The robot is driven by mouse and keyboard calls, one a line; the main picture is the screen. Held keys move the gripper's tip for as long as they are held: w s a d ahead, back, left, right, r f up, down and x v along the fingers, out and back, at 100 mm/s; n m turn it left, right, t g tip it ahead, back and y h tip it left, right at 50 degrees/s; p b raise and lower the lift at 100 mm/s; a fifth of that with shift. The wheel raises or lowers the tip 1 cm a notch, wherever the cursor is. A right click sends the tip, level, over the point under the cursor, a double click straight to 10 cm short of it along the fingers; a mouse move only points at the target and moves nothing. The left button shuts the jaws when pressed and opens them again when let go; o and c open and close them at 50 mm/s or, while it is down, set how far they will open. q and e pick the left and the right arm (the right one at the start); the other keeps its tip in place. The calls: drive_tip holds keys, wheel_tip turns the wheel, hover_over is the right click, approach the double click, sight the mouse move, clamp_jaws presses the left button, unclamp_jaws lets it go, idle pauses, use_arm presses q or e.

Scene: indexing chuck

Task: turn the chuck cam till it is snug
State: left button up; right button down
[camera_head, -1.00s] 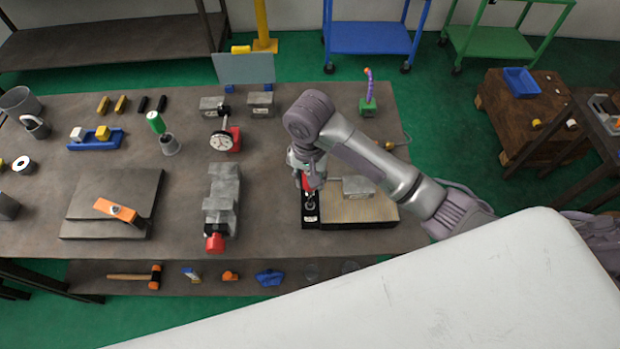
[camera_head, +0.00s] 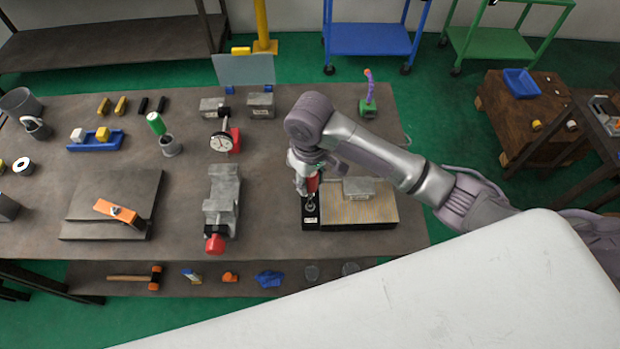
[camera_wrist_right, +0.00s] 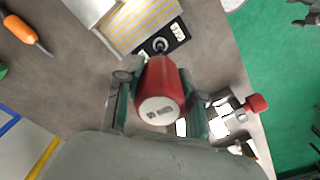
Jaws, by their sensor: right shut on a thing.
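The chuck is a flat plate with a striped gold top (camera_head: 362,212) at the right front of the bench, with a black end block (camera_head: 311,223) on its left side. A round metal cam socket (camera_wrist_right: 160,44) shows in the end block in the right wrist view. My right gripper (camera_head: 308,184) is above the end block, shut on a red-handled tool (camera_wrist_right: 161,88) whose end cap faces the wrist camera. The handle hides the tool's lower end, so I cannot tell whether it sits in the socket. My left gripper is not in view.
A grey block (camera_head: 358,187) rests on the chuck's far side. A grey vise (camera_head: 222,200) with a red knob stands to the left, and a dial gauge (camera_head: 222,143) stands behind it. The bench (camera_head: 270,205) is clear between vise and chuck.

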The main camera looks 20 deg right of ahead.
drive_tip(key=n, duration=1.4)
drive_tip(key=shift+f, duration=0.8)
idle(0.8)
drive_tip(key=c, duration=1.3)
unclamp_jaws()
drive_tip(key=shift+c, duration=0.2)
clamp_jaws()
